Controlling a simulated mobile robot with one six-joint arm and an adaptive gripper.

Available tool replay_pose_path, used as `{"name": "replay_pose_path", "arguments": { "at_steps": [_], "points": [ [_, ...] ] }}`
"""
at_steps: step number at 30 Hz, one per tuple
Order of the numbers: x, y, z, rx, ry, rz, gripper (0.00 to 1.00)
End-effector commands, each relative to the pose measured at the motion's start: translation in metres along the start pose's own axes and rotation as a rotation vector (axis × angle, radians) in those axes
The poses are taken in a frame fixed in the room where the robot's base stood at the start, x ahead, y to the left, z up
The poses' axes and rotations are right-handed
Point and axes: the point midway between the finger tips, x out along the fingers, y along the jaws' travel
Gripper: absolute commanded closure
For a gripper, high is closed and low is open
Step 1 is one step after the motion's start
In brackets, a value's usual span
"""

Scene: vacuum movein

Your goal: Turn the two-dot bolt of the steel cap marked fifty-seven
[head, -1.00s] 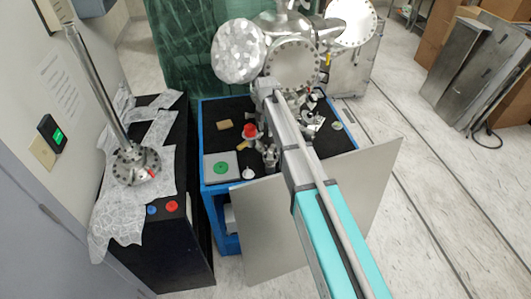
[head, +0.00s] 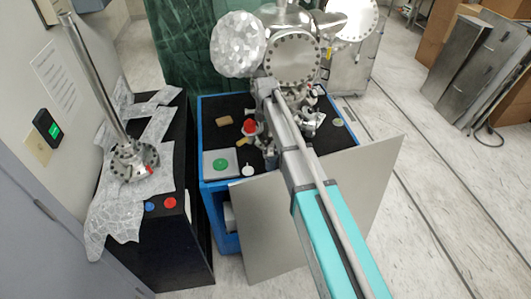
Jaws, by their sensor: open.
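A round steel cap (head: 293,58) with a ring of bolts faces me on the front of the steel chamber (head: 287,19). Another bolted round steel cap (head: 352,14) shows at the upper right, cut by the top edge. A bolted steel flange (head: 135,160) with a long upright tube stands on the black cabinet at left. The marking fifty-seven and any dots on bolts are too small to read, so I cannot tell which cap carries them. I cannot make out my gripper or its fingertips in this view.
A long grey and teal beam (head: 338,241) runs from the chamber to the bottom edge. The blue-framed cart (head: 220,185) holds a green disc (head: 220,164), a red-topped part (head: 249,127) and small fittings. A grey panel (head: 265,235) leans against it.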

Motion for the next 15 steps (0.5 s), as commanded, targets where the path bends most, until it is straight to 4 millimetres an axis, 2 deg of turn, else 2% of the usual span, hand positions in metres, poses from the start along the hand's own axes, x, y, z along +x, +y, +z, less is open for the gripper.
{"name": "replay_pose_path", "arguments": {
  "at_steps": [1,15],
  "points": [
    [0.008,0.000,0.000,0.000,0.000,0.000,0.45],
    [0.044,0.000,0.000,0.000,0.000,0.000,0.45]
  ]
}}
